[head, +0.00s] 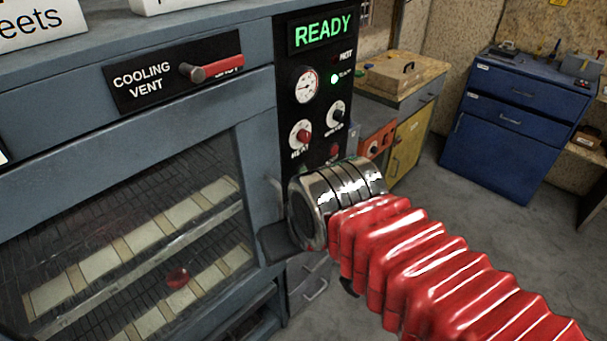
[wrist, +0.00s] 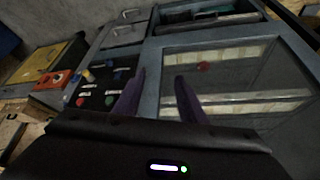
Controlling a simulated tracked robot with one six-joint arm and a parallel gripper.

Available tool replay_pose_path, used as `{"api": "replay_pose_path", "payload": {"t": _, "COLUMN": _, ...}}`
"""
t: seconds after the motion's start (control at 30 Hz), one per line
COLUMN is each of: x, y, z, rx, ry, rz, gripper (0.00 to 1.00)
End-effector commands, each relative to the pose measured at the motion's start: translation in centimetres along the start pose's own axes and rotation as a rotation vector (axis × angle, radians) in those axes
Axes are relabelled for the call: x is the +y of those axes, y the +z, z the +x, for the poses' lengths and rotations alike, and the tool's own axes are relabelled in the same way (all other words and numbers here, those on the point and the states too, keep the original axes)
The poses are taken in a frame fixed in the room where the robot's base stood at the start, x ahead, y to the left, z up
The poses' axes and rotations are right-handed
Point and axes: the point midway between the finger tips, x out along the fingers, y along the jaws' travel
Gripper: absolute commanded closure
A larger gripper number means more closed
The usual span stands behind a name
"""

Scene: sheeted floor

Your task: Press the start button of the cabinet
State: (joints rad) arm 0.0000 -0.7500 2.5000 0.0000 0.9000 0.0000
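The grey-blue cabinet (head: 258,125) stands at the left with a glass door. Its black control panel (head: 290,62) shows a lit green READY sign, a gauge, two knobs, lamps and a small red round part (head: 335,150). I cannot tell which part is the start button; my arm hides the panel's lower part. In the wrist view the panel (wrist: 97,88) appears upside down, with small coloured parts left of my fingers. My gripper (wrist: 160,85) has its two purple fingers apart with nothing between them. It points at the cabinet front near the door's edge. Contact cannot be told.
A vent lever (head: 215,68) with a red grip sticks out of the cabinet's upper front. Behind the glass, racks hold pale sheets. An orange box (head: 376,138) and yellow cabinet (head: 408,140) stand beyond the panel. A blue drawer unit (head: 510,125) stands at the back right. Grey floor lies open between.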

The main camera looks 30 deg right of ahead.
Motion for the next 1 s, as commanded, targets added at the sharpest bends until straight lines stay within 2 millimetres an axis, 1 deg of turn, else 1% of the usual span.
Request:
{"api": "replay_pose_path", "payload": {"t": 0.03, "x": 0.00, "y": 0.00, "z": 0.00, "rx": 0.000, "ry": 0.000, "rz": 0.000, "gripper": 0.67}}
{"api": "replay_pose_path", "payload": {"t": 0.07, "x": 0.00, "y": 0.00, "z": 0.00, "rx": 0.000, "ry": 0.000, "rz": 0.000, "gripper": 0.69}}
{"api": "replay_pose_path", "payload": {"t": 0.5, "x": 0.00, "y": 0.00, "z": 0.00, "rx": 0.000, "ry": 0.000, "rz": 0.000, "gripper": 1.00}}
{"api": "replay_pose_path", "payload": {"t": 1.0, "x": 0.00, "y": 0.00, "z": 0.00, "rx": 0.000, "ry": 0.000, "rz": 0.000, "gripper": 1.00}}
